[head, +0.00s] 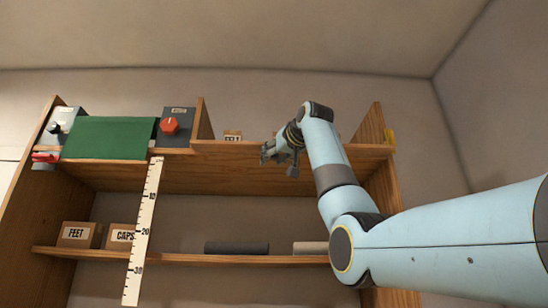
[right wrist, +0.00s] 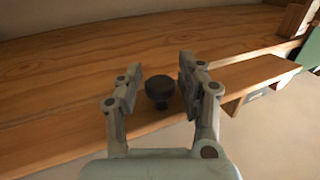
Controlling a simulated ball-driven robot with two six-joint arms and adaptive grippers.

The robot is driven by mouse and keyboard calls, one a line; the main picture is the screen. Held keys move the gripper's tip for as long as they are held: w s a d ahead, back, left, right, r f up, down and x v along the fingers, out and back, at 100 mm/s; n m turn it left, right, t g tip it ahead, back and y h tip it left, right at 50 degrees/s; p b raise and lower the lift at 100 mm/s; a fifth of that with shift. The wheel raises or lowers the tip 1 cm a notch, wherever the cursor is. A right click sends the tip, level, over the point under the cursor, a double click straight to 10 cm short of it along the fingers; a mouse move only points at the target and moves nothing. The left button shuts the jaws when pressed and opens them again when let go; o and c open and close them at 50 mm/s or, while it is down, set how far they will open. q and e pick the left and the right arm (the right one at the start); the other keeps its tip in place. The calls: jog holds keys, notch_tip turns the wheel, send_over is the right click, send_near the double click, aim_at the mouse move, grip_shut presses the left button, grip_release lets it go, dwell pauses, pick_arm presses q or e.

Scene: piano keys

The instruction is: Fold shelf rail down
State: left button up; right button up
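The wooden shelf rail (head: 345,152) runs along the front of the upper shelf's right section in the head view. In the right wrist view, a dark round knob (right wrist: 159,90) stands out from the wood of that shelf. The knob is hidden behind the gripper in the head view. My left gripper is not in view.
A green cloth or panel (head: 110,138) and a grey box with a red knob (head: 170,126) are at the upper left. A measuring strip (head: 145,225) hangs down in front. The lower shelf (head: 190,257) holds labelled boxes (head: 78,235) and a dark roll (head: 237,248).

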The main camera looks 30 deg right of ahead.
jog(key=c, duration=0.7)
jog(key=shift+w, duration=0.1)
jog(key=shift+a+r+m+g, duration=0.1)
jog(key=shift+r+m+g, duration=0.25)
jog(key=shift+g, duration=0.35)
jog(key=shift+s+a+r+m+g+y, duration=0.1)
jog(key=shift+s+r+m+g+y, duration=0.1)
jog(key=shift+g, duration=0.35)
jog(key=shift+s+a+r+m+g+y, duration=0.1)
jog(key=shift+g+y, duration=0.1)
jog(key=shift+g, duration=0.35)
